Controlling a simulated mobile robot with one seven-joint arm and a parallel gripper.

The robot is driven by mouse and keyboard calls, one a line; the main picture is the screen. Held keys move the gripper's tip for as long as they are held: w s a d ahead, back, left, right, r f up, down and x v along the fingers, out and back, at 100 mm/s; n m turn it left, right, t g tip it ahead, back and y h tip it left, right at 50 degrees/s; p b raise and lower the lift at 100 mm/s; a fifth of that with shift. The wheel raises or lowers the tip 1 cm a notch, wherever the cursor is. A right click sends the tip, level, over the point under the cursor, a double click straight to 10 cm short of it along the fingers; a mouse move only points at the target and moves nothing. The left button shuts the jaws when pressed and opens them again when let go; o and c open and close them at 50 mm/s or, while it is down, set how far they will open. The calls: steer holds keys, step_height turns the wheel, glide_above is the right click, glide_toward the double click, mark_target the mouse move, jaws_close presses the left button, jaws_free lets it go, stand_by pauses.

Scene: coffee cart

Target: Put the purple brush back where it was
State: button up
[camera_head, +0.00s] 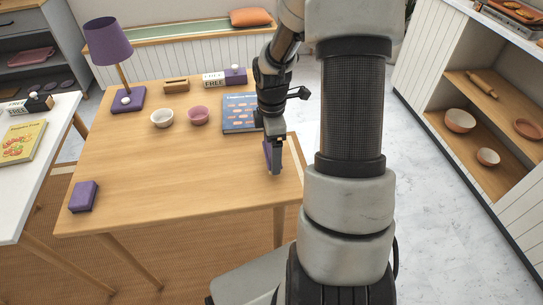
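My gripper (274,168) points down over the right edge of the wooden table (150,180). A narrow purple piece, seemingly the purple brush (267,155), shows at its fingers and looks held upright. The fingers partly cover it, and I cannot make out bristles. Whether its lower end touches the table is unclear. A purple block (83,197) lies apart at the table's front left corner, with no bristles visible.
A blue book (239,114) lies just behind my gripper. Two bowls, white (162,118) and pink (198,115), stand left of it. A purple lamp (110,42), a wooden block (176,86) and a sign (213,80) stand at the back. The table's front middle is clear.

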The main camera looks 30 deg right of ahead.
steer(key=shift+f, duration=1.1)
steer(key=shift+f, duration=0.2)
steer(key=o, duration=0.9)
steer(key=shift+r, duration=0.15)
step_height(320, 180, up, 12)
steer(key=p, duration=0.2)
steer(key=shift+r+p, duration=0.1)
steer(key=shift+p, duration=0.2)
